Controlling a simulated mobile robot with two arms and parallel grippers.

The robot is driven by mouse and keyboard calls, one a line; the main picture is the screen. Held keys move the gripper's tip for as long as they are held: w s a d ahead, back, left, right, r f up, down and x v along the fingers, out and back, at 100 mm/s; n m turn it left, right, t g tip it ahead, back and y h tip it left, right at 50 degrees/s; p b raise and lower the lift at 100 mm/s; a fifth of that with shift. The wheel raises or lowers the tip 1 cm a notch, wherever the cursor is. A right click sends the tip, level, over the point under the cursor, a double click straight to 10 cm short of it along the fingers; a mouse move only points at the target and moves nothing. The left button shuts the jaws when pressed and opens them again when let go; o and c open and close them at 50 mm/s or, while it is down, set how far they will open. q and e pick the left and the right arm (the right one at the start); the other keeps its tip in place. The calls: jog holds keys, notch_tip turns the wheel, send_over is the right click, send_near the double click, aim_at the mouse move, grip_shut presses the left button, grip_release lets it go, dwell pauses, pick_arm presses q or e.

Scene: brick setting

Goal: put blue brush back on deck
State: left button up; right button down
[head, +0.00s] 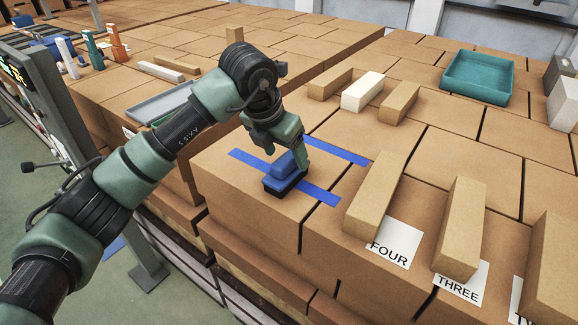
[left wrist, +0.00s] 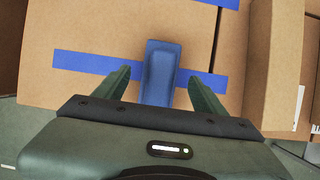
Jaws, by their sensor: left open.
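The blue brush (head: 283,168) sits on top of a cardboard box, beside and partly over a strip of blue tape (head: 319,193). It has a blue top and a dark lower edge. In the left wrist view the brush (left wrist: 160,72) lies between the two fingers, with a gap on each side. My left gripper (left wrist: 160,88) is open around it and holds nothing. In the head view the left gripper (head: 290,145) points down at the brush, and its fingers partly hide it. My right gripper is not in view.
Wooden blocks stand by papers marked FOUR (head: 390,243) and THREE (head: 460,284) at the right. A grey tray (head: 165,103) lies behind my left arm. A teal bin (head: 478,77) and several loose blocks are further back. Another blue tape strip (head: 340,152) lies behind the brush.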

pick_arm(q)
jog(key=b+v, duration=0.1)
jog(key=v, duration=0.6)
